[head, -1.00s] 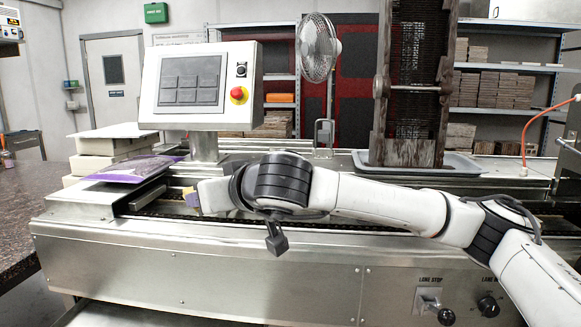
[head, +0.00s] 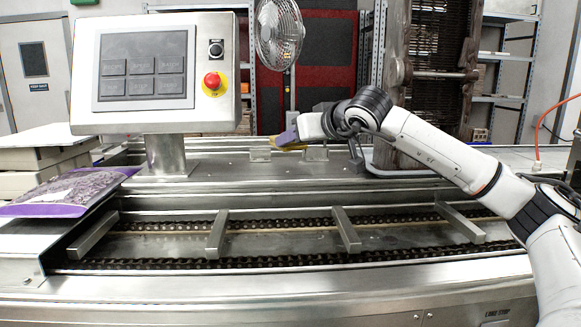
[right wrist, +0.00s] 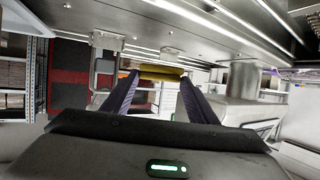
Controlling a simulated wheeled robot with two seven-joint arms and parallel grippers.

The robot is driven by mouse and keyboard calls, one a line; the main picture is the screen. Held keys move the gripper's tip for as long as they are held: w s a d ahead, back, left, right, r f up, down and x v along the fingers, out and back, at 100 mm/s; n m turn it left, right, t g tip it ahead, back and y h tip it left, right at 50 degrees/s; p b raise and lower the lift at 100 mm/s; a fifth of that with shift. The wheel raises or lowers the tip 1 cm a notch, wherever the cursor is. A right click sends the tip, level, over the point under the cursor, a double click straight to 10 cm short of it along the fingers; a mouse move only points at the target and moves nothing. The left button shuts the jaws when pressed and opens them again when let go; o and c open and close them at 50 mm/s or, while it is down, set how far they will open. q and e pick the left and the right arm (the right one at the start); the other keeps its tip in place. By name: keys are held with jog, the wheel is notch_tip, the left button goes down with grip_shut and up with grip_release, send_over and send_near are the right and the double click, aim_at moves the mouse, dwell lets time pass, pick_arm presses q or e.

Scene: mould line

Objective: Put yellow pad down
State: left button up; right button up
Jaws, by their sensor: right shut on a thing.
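My right gripper (head: 287,137) has purple fingers and reaches in from the right over the back of the steel machine. It is shut on the yellow pad (right wrist: 160,76), which lies across between the two fingertips in the right wrist view. In the head view only a small yellow edge of the pad (head: 291,147) shows under the fingers, just above the rear steel deck (head: 225,171). I cannot tell whether the pad touches the deck. My left gripper is not in view.
A control panel (head: 155,65) with a red button stands left of the gripper. A chain conveyor (head: 285,240) with crossbars runs in front. A purple bag (head: 65,192) lies at left. A fan (head: 279,35) and a tall dark rack (head: 437,60) stand behind.

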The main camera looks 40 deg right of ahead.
aim_at(299, 176)
notch_tip(299, 176, down, 2)
jog(key=shift+s+f, duration=0.1)
jog(key=shift+f+b, duration=0.35)
jog(key=shift+f, duration=1.6)
jog(key=o, duration=1)
jog(key=shift+o, duration=0.2)
jog(key=shift+a+r, duration=0.1)
jog(key=v, duration=1.1)
jog(key=shift+s+b, duration=0.4)
jog(key=shift+r, duration=0.1)
